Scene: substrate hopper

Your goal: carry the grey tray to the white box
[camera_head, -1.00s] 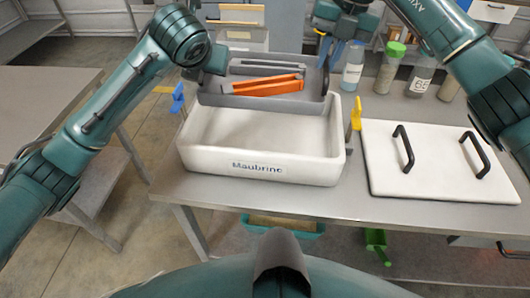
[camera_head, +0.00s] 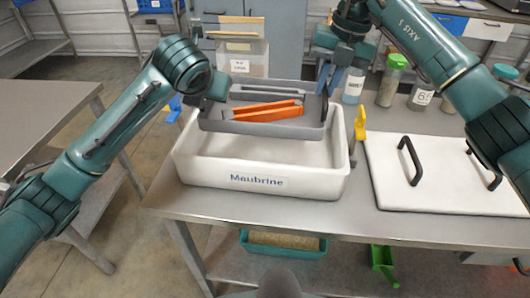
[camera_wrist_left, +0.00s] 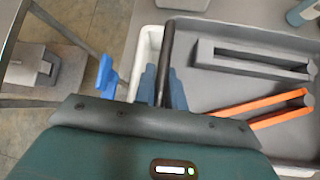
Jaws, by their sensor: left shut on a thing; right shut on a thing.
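The grey tray (camera_head: 262,129) is level over the back half of the white box (camera_head: 190,172), which is marked "Maubrine". The tray's front wall covers part of the box's inside, so its height above the floor of the box is hard to tell. My right gripper (camera_head: 326,78) is shut on the tray's right-hand dark handle. My left gripper (camera_wrist_left: 163,86) is shut on the black left-hand handle in the left wrist view; in the head view its fingers are mostly hidden behind my arm. An orange tool (camera_head: 265,112) and a grey channel-shaped piece (camera_head: 268,95) lie in the tray.
A white lid (camera_head: 455,190) with two black handles lies right of the box. A yellow clip (camera_head: 360,122) is at the box's right side, a blue clip (camera_head: 175,106) at its left. Jars (camera_head: 391,80) and a bottle (camera_head: 353,86) stand behind. A bin (camera_head: 240,58) stands at the back.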

